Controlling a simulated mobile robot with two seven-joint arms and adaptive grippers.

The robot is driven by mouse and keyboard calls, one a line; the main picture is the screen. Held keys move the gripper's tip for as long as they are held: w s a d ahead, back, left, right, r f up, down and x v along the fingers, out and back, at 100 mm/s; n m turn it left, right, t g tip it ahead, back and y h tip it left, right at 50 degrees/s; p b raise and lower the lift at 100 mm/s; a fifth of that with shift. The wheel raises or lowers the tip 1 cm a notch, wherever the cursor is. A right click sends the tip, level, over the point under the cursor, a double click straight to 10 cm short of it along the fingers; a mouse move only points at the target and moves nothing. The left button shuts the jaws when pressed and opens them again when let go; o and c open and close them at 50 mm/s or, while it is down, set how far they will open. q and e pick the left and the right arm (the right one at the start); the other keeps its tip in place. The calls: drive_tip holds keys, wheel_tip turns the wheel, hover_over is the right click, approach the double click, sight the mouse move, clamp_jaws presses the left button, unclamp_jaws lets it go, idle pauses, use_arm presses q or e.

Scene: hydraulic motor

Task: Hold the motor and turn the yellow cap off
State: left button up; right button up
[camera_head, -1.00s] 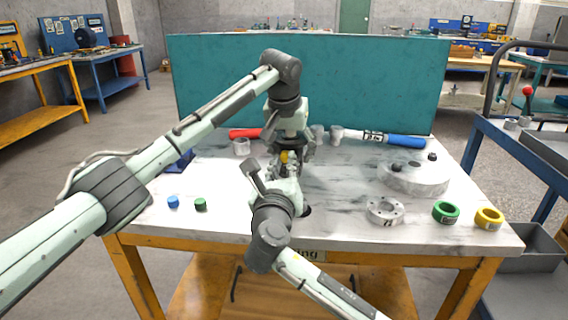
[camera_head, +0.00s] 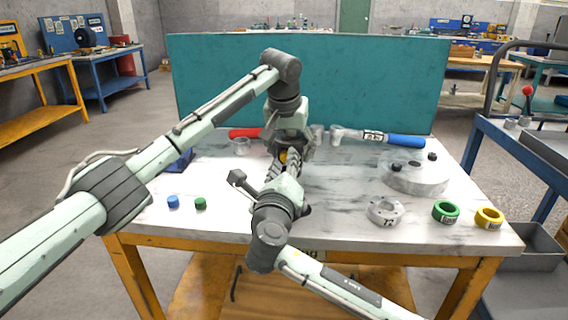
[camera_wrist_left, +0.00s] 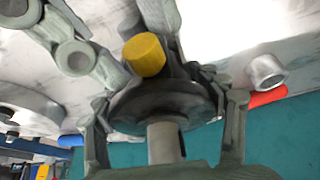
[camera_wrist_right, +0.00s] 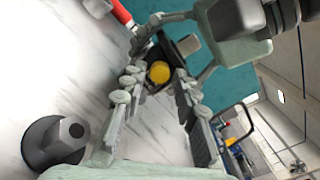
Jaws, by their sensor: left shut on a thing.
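My left gripper (camera_wrist_left: 167,112) is shut on the dark motor (camera_wrist_left: 172,95), holding its round body between two fingers over the back middle of the table. The yellow cap (camera_wrist_left: 145,55) sticks out from the motor. It also shows in the head view (camera_head: 283,156) and the right wrist view (camera_wrist_right: 159,72). My right gripper (camera_wrist_right: 159,80) is open, with one finger on each side of the yellow cap. A narrow gap seems to show beside the cap, but contact is hard to judge. The arms hide most of the motor in the head view.
A grey ring (camera_head: 385,210), a large pale disc (camera_head: 415,178), green (camera_head: 446,211) and yellow (camera_head: 489,217) rings lie on the right. Blue (camera_head: 173,201) and green (camera_head: 201,203) caps lie at left. A blue-handled tool (camera_head: 405,141) lies near the teal panel (camera_head: 370,85).

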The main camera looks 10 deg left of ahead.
drive_tip(key=m, duration=0.5)
drive_tip(key=shift+f+m, duration=0.1)
drive_tip(key=shift+m, duration=0.3)
drive_tip(key=m, duration=0.4)
drive_tip(key=shift+m, duration=0.3)
drive_tip(key=shift+c, duration=0.6)
clamp_jaws()
